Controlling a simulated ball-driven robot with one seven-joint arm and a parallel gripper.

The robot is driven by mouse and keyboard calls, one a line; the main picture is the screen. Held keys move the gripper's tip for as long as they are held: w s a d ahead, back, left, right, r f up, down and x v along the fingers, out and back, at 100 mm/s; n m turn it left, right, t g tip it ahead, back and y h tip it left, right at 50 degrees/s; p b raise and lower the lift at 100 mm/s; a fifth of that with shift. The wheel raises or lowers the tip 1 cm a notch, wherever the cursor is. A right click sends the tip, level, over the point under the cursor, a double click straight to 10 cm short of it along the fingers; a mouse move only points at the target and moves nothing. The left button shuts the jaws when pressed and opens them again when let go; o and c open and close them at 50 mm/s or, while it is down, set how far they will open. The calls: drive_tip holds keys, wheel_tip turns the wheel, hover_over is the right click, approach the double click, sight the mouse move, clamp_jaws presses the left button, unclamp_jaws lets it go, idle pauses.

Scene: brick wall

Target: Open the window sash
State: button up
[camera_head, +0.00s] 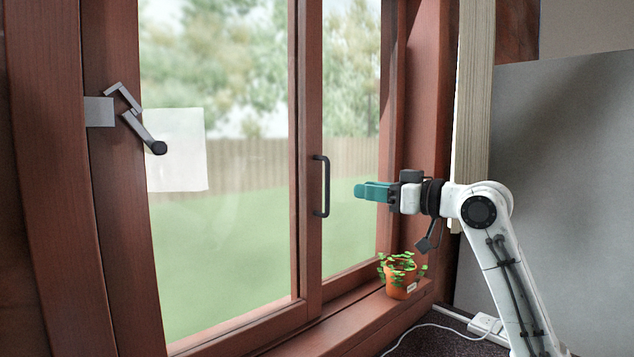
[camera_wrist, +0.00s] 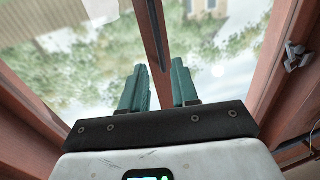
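The brown wooden window sash (camera_head: 308,110) carries a black vertical bar handle (camera_head: 326,186) on its stile. My gripper (camera_head: 362,191) has teal fingers, points left and is just right of the handle, apart from it. In the wrist view my gripper (camera_wrist: 162,90) has a clear gap between its two fingers, and it is empty. A brown stile (camera_wrist: 152,40) shows beyond the gap.
A grey latch arm (camera_head: 136,118) is on the left frame. A potted plant (camera_head: 399,275) stands on the sill below my gripper. A power strip (camera_head: 490,328) with a white cable lies at the lower right. A grey panel (camera_head: 570,180) stands at the right.

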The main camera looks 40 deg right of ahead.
drive_tip(key=p, duration=0.4)
hover_over(327, 210)
drive_tip(key=shift+w+d, duration=0.2)
drive_tip(key=shift+w, duration=0.05)
clamp_jaws()
idle(0.4)
